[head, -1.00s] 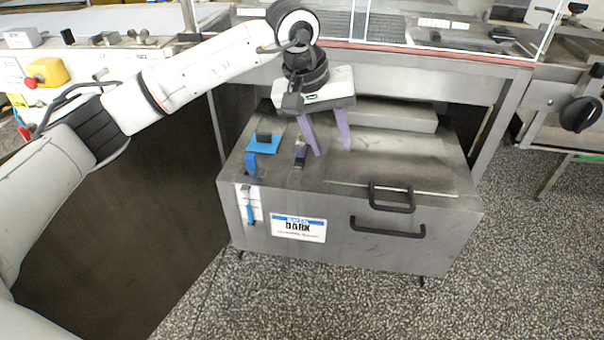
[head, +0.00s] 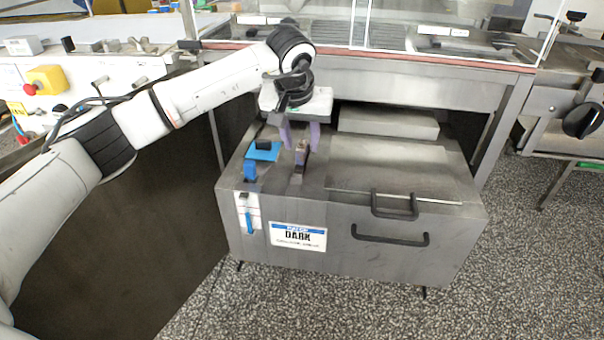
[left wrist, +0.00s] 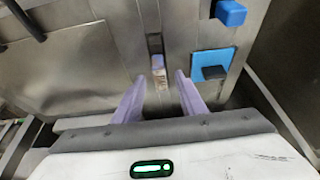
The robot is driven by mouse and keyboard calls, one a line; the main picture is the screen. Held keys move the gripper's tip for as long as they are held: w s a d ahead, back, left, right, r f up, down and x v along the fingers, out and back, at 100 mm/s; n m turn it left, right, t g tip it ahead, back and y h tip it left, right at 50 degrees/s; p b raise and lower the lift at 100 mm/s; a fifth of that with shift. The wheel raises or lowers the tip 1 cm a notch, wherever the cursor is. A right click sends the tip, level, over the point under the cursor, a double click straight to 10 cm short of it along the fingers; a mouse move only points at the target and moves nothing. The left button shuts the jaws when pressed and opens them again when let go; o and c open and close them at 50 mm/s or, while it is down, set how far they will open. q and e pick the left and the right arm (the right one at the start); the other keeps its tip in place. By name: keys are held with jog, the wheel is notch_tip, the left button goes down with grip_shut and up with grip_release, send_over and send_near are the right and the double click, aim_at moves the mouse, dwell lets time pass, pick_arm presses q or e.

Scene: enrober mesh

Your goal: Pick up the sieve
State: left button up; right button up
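My left gripper (head: 300,142) is open, its two purple fingers pointing down over the left part of the grey metal tank (head: 390,240) labelled DARK. A small upright piece, dark with a pale brown part (head: 301,157), stands on the tank top by the fingertips. In the left wrist view this piece (left wrist: 158,63) appears between the two fingers of the left gripper (left wrist: 160,82), with gaps on both sides. It may be the sieve's handle; I cannot tell. No sieve mesh shows clearly. My right gripper is not in view.
A blue plate with a black knob (head: 263,152) and a blue block (head: 250,170) sit left of the upright piece. Black handles (head: 390,236) are at the tank's front right. A metal machine frame (head: 420,82) with glass panels overhangs behind. Speckled floor is clear at right.

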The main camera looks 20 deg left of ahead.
pick_arm(q)
jog(key=shift+w+a+f, duration=0.1)
jog(key=shift+w+f, duration=0.15)
jog(key=shift+f, duration=0.35)
grip_shut()
jog(key=shift+r, duration=0.1)
